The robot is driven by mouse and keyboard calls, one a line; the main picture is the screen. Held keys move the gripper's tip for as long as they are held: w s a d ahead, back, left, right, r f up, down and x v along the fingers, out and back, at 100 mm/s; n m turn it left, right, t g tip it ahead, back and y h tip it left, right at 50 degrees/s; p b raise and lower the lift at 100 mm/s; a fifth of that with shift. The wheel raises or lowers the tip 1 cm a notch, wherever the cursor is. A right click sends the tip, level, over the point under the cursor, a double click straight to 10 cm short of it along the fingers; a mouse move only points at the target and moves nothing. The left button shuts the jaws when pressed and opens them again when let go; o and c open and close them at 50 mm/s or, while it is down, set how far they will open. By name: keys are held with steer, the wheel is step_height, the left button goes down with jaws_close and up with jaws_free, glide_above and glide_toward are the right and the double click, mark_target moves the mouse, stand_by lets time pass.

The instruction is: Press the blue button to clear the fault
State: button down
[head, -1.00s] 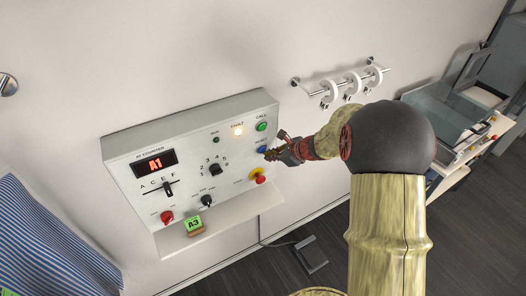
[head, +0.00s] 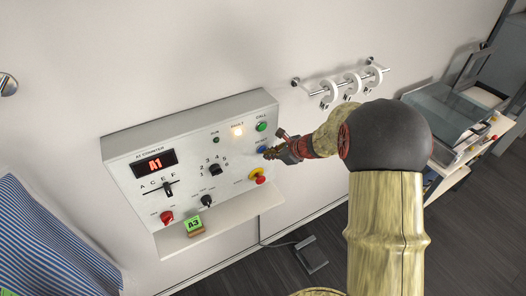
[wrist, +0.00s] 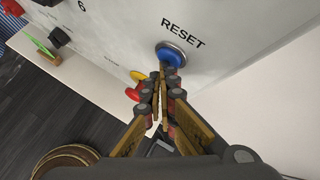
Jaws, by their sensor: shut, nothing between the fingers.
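The blue button (head: 262,149) is on the right side of the white control panel (head: 135,143), below the green CALL button. In the wrist view the blue button (wrist: 171,57) has a metal ring and the word RESET above it. My gripper (head: 268,154) is shut and empty, its tips just below and in front of the blue button. In the wrist view the fingertips (wrist: 161,77) overlap the button's lower edge; I cannot tell whether they touch it.
A red knob on a yellow base (head: 257,176) sits just below the blue button. The green CALL button (head: 261,127) is above it. A shelf (head: 240,211) under the panel holds a green A3 block (head: 194,225). A rail with white rings (head: 340,86) is at the upper right.

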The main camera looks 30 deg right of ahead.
steer(key=shift+w, duration=0.2)
steer(key=shift+s, duration=0.1)
stand_by(0.4)
steer(key=shift+s+b, duration=0.3)
steer(key=shift+s, duration=0.5)
steer(key=shift+s+d+b, duration=0.1)
steer(key=shift+s+b, duration=0.3)
steer(key=shift+s, duration=2.1)
